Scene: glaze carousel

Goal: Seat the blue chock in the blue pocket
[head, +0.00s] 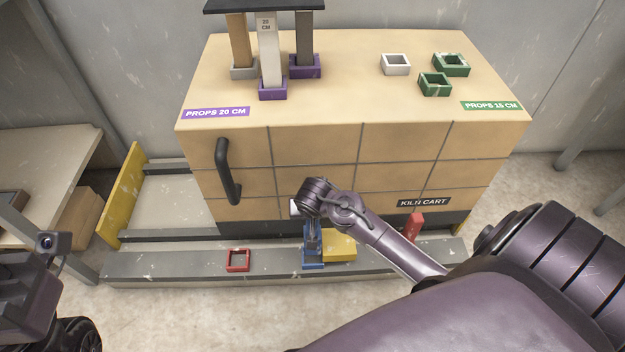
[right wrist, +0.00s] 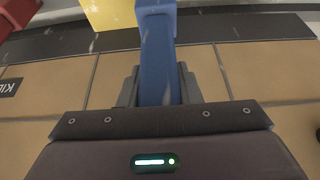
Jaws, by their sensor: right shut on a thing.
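My right gripper (head: 311,216) is shut on the blue chock (head: 313,236) in front of the kiln cart. In the right wrist view the blue chock (right wrist: 158,60) runs out from between the fingers (right wrist: 158,90). Its far end meets a lighter blue edge at the top of that view. In the head view the lower end is at the blue pocket (head: 313,265) on the grey rail; I cannot tell how deep it sits. A dark part of my left arm (head: 28,275) shows at the left edge; its fingers cannot be made out.
A yellow block (head: 340,246) is close on the right of the blue pocket. An empty red pocket (head: 237,261) lies on the rail (head: 170,262) to the left. A red chock (head: 413,225) stands farther right. The kiln cart (head: 330,145) rises right behind, with a black handle (head: 227,170).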

